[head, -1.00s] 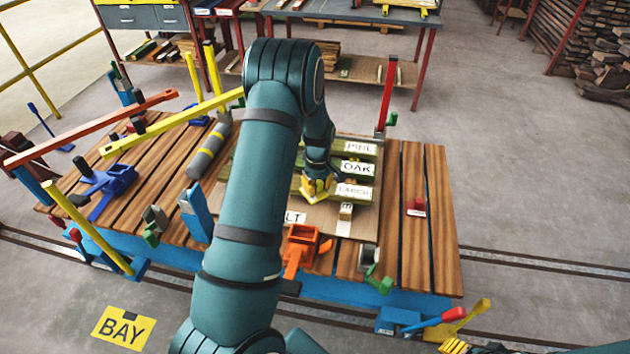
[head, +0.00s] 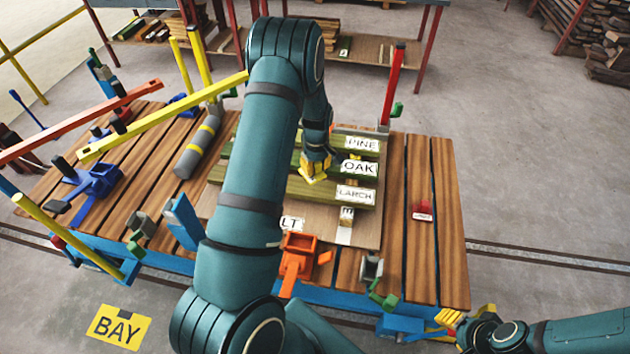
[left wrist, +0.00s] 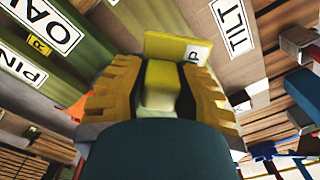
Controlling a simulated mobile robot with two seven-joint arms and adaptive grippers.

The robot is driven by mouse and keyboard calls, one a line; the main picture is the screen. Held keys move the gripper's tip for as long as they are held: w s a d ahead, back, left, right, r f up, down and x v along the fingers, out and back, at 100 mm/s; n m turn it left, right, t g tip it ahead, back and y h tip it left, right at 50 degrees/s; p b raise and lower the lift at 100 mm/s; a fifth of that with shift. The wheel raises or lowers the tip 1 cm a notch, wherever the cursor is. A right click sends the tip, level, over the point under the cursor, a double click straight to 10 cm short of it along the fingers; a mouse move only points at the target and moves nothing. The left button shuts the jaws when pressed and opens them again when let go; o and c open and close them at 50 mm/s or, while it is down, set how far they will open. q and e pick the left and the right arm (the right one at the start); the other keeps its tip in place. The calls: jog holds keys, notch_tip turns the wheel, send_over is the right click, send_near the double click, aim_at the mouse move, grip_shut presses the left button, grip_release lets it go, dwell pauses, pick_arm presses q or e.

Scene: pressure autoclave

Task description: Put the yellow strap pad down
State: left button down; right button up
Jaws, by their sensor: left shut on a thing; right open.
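My left gripper (head: 315,165) is over the middle of the stacked green boards, level with the OAK label in the head view. In the left wrist view its yellow ridged fingers (left wrist: 157,90) are shut on the yellow strap pad (left wrist: 163,78). The pad has a wider plate with a partly hidden white label at its far side. In the head view the pad mostly blends with the fingers, and I cannot tell whether it touches the boards. My right gripper (head: 452,319) is open at the front right, beyond the bench edge.
Boards labelled PINE (head: 362,145), OAK (head: 357,168) and LARCH (head: 355,195) lie on a plywood sheet (head: 370,225). A red post (head: 391,85) stands behind. An orange clamp (head: 298,258) sits in front, and a grey cylinder (head: 198,147) lies left. Slats at right are mostly clear.

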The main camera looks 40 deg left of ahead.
aim_at(316, 186)
pick_arm(q)
notch_tip(316, 186, down, 6)
jog(key=shift+r, duration=0.1)
jog(key=shift+f, duration=0.45)
jog(key=shift+b, duration=0.35)
jog(key=c, duration=0.8)
grip_release()
jog(key=shift+f, duration=0.1)
jog(key=shift+c, duration=0.2)
